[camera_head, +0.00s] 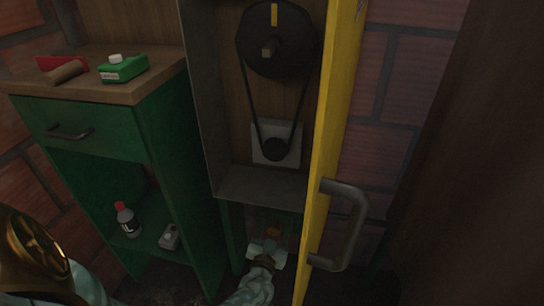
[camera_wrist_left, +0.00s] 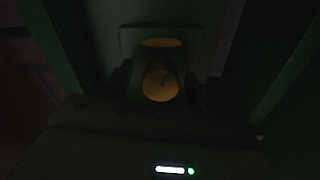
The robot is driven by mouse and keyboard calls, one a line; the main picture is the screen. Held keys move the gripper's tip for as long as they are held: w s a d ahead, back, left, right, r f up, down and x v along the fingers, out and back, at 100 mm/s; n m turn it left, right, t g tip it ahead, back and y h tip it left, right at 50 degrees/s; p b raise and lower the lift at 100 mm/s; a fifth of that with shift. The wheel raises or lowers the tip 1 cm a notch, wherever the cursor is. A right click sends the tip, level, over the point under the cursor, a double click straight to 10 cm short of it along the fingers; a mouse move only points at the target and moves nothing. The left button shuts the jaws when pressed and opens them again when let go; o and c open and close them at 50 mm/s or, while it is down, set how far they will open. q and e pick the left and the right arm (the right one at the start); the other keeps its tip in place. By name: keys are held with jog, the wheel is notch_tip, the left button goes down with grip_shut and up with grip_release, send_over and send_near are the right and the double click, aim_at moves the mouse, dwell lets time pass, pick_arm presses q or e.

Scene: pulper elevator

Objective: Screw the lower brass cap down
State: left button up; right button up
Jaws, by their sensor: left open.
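The lower brass cap (camera_wrist_left: 160,86) is a round, dull yellow disc with a small dark mark, in the middle of the dark left wrist view. My left gripper (camera_wrist_left: 161,92) has a finger on each side of it, open; contact is too dark to tell. A second yellow patch (camera_wrist_left: 161,43) shows on a plate just above the cap. In the head view my left gripper (camera_head: 264,259) is low under the metal housing, by a pale plate, and the brass parts there are too small and dim to tell apart. My right gripper is out of view.
A yellow door (camera_head: 325,130) with a grey handle (camera_head: 348,228) stands open just right of my left gripper. A green cabinet (camera_head: 90,130) is at the left, with a green can (camera_head: 124,69) on top and a bottle (camera_head: 127,220) below. A belt and pulley (camera_head: 272,45) are above.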

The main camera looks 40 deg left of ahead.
pick_arm(q)
jog(key=shift+s+d, duration=0.15)
jog(key=shift+s, duration=0.15)
jog(key=p+v, duration=0.4)
jog(key=v, duration=1.1)
jog(key=shift+s+d+p, duration=0.25)
jog(key=shift+d+p, duration=0.05)
jog(key=shift+p, duration=0.05)
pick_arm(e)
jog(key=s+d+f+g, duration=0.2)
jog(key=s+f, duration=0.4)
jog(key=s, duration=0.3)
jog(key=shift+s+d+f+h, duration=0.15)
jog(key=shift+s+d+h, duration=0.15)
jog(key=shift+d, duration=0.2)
pick_arm(q)
jog(key=shift+f, duration=0.1)
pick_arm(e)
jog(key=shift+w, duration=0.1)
